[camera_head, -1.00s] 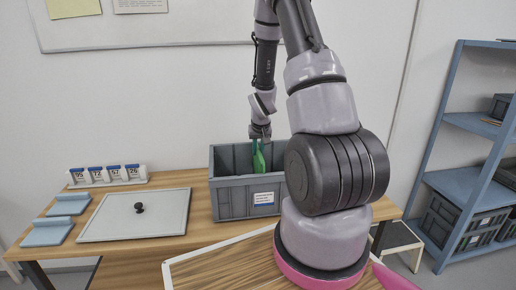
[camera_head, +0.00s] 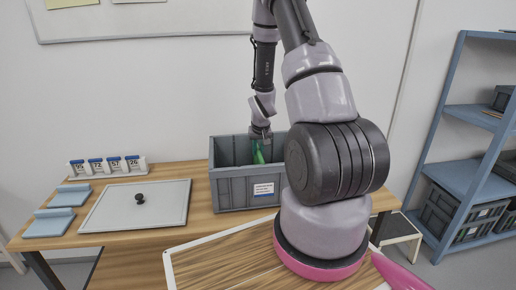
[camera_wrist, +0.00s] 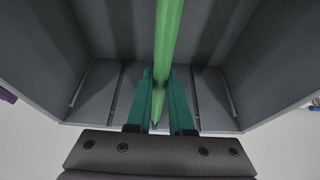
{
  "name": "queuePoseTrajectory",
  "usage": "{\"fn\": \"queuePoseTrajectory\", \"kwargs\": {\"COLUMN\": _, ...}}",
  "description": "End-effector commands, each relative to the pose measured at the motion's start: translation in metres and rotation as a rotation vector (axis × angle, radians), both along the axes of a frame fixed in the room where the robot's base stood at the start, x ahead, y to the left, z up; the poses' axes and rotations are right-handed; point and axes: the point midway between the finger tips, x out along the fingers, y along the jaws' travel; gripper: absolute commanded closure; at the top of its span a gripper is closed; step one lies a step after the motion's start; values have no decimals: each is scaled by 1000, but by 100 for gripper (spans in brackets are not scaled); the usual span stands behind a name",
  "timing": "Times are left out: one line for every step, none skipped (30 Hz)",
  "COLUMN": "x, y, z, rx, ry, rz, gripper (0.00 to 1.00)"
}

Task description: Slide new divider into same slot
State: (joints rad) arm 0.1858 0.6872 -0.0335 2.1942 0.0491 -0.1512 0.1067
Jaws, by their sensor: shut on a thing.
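The green divider (camera_head: 258,153) stands upright inside the grey crate (camera_head: 232,196) on the table. It also shows in the wrist view as a green strip (camera_wrist: 169,40) running down the middle between my fingers. My gripper (camera_wrist: 160,95) has its two teal fingers shut on the divider, down inside the crate. In the head view my gripper (camera_head: 261,138) is at the crate's rim level, partly hidden by the crate wall. Ribs on the crate's inner wall show on either side of the fingers. Whether the divider's lower edge sits in a slot is hidden.
A grey lid with a black knob (camera_head: 140,199) lies left of the crate. Two blue-grey pieces (camera_head: 55,222) lie at the far left. A rack of numbered tags (camera_head: 108,166) stands behind. A shelf (camera_head: 465,178) with bins stands at the right.

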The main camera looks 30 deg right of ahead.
Motion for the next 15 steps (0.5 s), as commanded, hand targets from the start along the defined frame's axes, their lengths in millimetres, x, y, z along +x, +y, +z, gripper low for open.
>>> {"fn": "queuePoseTrajectory", "kwargs": {"x": 0, "y": 0, "z": -2, "rx": 0, "ry": 0, "rz": 0, "gripper": 100}}
{"fn": "queuePoseTrajectory", "kwargs": {"x": 0, "y": 0, "z": -4, "rx": 0, "ry": 0, "rz": 0, "gripper": 100}}
{"fn": "queuePoseTrajectory", "kwargs": {"x": 0, "y": 0, "z": -5, "rx": 0, "ry": 0, "rz": 1, "gripper": 100}}
{"fn": "queuePoseTrajectory", "kwargs": {"x": 0, "y": 0, "z": -6, "rx": 0, "ry": 0, "rz": 1, "gripper": 100}}
{"fn": "queuePoseTrajectory", "kwargs": {"x": 0, "y": 0, "z": -7, "rx": 0, "ry": 0, "rz": 1, "gripper": 100}}
{"fn": "queuePoseTrajectory", "kwargs": {"x": 0, "y": 0, "z": -9, "rx": 0, "ry": 0, "rz": 1, "gripper": 100}}
{"fn": "queuePoseTrajectory", "kwargs": {"x": 0, "y": 0, "z": -10, "rx": 0, "ry": 0, "rz": 1, "gripper": 100}}
{"fn": "queuePoseTrajectory", "kwargs": {"x": 0, "y": 0, "z": -11, "rx": 0, "ry": 0, "rz": 1, "gripper": 100}}
{"fn": "queuePoseTrajectory", "kwargs": {"x": 0, "y": 0, "z": -13, "rx": 0, "ry": 1, "rz": 1, "gripper": 100}}
{"fn": "queuePoseTrajectory", "kwargs": {"x": 0, "y": 0, "z": -14, "rx": 0, "ry": 1, "rz": 1, "gripper": 100}}
{"fn": "queuePoseTrajectory", "kwargs": {"x": 0, "y": 0, "z": -16, "rx": 0, "ry": 0, "rz": 1, "gripper": 100}}
{"fn": "queuePoseTrajectory", "kwargs": {"x": 0, "y": 0, "z": -17, "rx": 0, "ry": 0, "rz": 1, "gripper": 100}}
{"fn": "queuePoseTrajectory", "kwargs": {"x": 0, "y": 0, "z": -18, "rx": 0, "ry": 0, "rz": 1, "gripper": 100}}
{"fn": "queuePoseTrajectory", "kwargs": {"x": 0, "y": 0, "z": -19, "rx": -1, "ry": -1, "rz": 1, "gripper": 100}}
{"fn": "queuePoseTrajectory", "kwargs": {"x": 0, "y": 0, "z": -20, "rx": -1, "ry": -1, "rz": 1, "gripper": 100}}
